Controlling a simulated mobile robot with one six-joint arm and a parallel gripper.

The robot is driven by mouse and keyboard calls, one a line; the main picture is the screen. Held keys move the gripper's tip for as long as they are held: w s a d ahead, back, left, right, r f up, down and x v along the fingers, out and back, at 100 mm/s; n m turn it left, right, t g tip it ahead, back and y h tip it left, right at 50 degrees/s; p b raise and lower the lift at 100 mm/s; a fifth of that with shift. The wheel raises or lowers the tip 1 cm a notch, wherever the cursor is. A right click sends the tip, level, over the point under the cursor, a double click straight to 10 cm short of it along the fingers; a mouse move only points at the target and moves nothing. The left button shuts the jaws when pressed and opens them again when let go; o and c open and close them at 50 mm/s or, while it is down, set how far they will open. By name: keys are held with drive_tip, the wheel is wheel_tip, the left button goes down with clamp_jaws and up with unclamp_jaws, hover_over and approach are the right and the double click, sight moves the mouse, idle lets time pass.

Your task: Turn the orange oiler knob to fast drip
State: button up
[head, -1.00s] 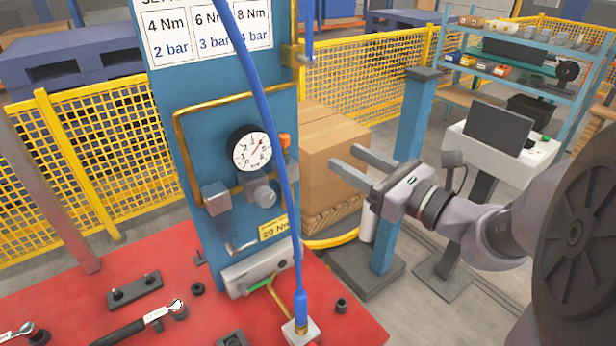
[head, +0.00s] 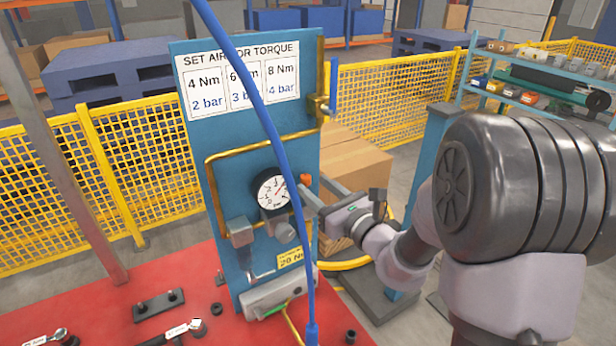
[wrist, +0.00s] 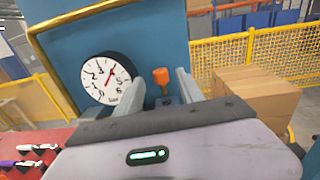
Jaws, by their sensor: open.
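The orange oiler knob (head: 305,179) sits at the right edge of the blue panel (head: 195,150), just right of the round pressure gauge (head: 272,192). In the wrist view the orange knob (wrist: 161,77) stands upright between my two fingers, beyond the gripper body, with the gauge (wrist: 107,79) to its left. My gripper (head: 314,194) is open beside the panel's right edge, close to the knob. In the wrist view my gripper (wrist: 160,90) shows both fingers apart, with visible space on each side of the knob. I cannot tell its depth from the fingertips.
A blue hose (head: 272,130) hangs in front of the panel. A brass pipe (head: 212,185) frames the gauge. Cardboard boxes (head: 350,165) stand behind my gripper. The red table (head: 190,275) holds tools and small parts. A blue post (head: 437,135) stands to the right.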

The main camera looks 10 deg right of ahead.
drive_tip(key=shift+x, duration=1.3)
clamp_jaws()
drive_tip(key=n+g+y, duration=0.2)
drive_tip(key=y, duration=0.1)
drive_tip(key=d+n+g+y, duration=0.1)
drive_tip(key=n+g+y, duration=0.1)
drive_tip(key=n+y, duration=0.1)
drive_tip(key=shift+w+b, duration=0.25)
drive_tip(key=shift+b, duration=0.05)
unclamp_jaws()
